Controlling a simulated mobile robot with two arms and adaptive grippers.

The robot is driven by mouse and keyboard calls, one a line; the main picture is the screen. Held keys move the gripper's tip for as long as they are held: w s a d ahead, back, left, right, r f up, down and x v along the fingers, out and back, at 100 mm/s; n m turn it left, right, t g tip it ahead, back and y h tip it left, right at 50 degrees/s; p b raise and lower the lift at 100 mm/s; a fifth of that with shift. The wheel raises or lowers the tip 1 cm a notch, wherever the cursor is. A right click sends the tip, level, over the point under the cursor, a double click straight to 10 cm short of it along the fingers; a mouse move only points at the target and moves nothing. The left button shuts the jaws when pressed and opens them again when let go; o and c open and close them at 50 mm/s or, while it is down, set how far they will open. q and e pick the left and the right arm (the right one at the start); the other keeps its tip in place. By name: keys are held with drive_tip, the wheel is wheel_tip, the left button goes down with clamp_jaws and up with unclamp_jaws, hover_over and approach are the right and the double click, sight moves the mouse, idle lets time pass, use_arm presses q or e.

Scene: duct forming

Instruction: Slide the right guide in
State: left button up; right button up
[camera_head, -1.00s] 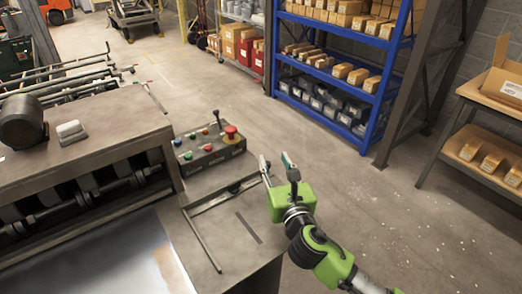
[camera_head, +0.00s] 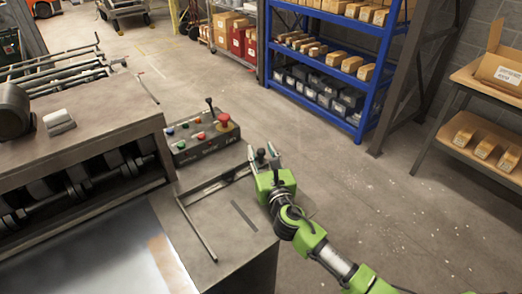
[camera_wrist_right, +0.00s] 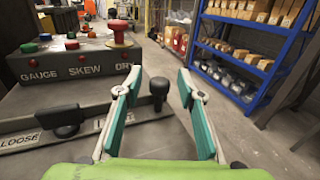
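The right guide appears to be the thin metal bar (camera_head: 197,228) on the bare metal deck at the right end of the machine. It meets a slotted dark bracket (camera_head: 215,184) at its far end. My right gripper (camera_head: 262,154) is at the deck's right edge, near the bracket's outer end. In the right wrist view its two teal-padded fingers (camera_wrist_right: 158,84) are open. A black knob (camera_wrist_right: 158,90) shows between and beyond the fingertips; I cannot tell if they touch it. A second black knob (camera_wrist_right: 68,118) sits on the slotted plate marked "LOOSE". My left gripper is not in view.
A control box (camera_head: 203,136) with coloured buttons and a red mushroom button stands just behind the deck, close to my right gripper. The machine's rollers (camera_head: 85,187) lie to the left. Open floor lies right of the machine, before a blue shelf (camera_head: 322,76).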

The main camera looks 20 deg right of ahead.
sight(244, 172)
drive_tip(key=shift+w, duration=0.35)
drive_tip(key=shift+c, duration=0.4)
clamp_jaws()
drive_tip(key=a, duration=0.2)
drive_tip(key=s+a, duration=0.1)
drive_tip(key=a, duration=0.1)
drive_tip(key=s+a+p, duration=0.1)
drive_tip(key=a, duration=0.1)
drive_tip(key=shift+s+a+f, duration=0.1)
drive_tip(key=shift+s+a, duration=0.05)
drive_tip(key=shift+a, duration=0.05)
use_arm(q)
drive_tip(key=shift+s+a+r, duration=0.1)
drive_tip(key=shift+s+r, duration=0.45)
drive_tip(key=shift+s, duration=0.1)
use_arm(e)
drive_tip(key=shift+d, duration=0.1)
drive_tip(key=shift+o, duration=0.4)
unclamp_jaws()
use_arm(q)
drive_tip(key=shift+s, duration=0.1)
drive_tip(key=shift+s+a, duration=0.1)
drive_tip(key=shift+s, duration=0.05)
